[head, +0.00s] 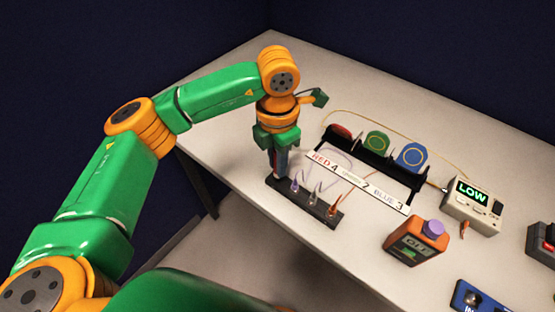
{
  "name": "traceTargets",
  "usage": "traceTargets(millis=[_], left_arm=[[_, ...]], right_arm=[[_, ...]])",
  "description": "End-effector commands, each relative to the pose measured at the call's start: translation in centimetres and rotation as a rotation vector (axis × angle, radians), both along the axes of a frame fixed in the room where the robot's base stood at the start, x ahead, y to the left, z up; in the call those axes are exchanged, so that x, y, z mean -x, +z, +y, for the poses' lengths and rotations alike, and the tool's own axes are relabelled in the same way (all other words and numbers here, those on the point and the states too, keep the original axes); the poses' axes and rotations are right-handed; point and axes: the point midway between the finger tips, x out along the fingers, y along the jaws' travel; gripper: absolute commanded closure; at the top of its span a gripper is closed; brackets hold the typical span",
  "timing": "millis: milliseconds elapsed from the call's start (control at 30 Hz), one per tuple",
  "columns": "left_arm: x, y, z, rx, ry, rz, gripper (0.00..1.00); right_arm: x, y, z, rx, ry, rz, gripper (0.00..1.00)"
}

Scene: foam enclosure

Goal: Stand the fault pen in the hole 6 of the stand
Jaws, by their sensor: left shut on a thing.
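My left gripper (280,172) points down above the left end of a low dark bar (322,217) on the table. Its fingers are shut on a slim dark thing, mostly hidden between them; I cannot tell for sure that it is the fault pen. The lower end of the fingers is close to the bar, and I cannot tell whether the held thing touches it. Several small upright pieces stand along the bar, one with an orange base (332,211). No hole numbers are readable, so I cannot pick out hole 6. My right gripper is not in view.
Behind the bar is a black rack (398,172) with red, green and blue discs and a white label strip (355,182). To the right are an orange block (412,245) with a purple cap, a meter (472,205) reading LOW, and a blue box (480,299). Thin wires cross the table.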

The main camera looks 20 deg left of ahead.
Motion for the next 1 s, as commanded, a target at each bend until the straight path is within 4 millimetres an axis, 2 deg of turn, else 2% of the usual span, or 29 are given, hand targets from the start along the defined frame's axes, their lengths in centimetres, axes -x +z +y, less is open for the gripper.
traceTargets(millis=[867,900,1000], left_arm=[[0.0,-1.9,0.0,0.000,0.000,0.000,1.00],[0.0,-1.8,0.0,0.000,0.000,0.000,0.70],[0.0,-1.7,0.0,0.000,0.000,0.000,0.43]], right_arm=[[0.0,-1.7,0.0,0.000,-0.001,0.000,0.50],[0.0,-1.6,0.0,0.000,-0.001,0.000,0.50],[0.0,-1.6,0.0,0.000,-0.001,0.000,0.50]])
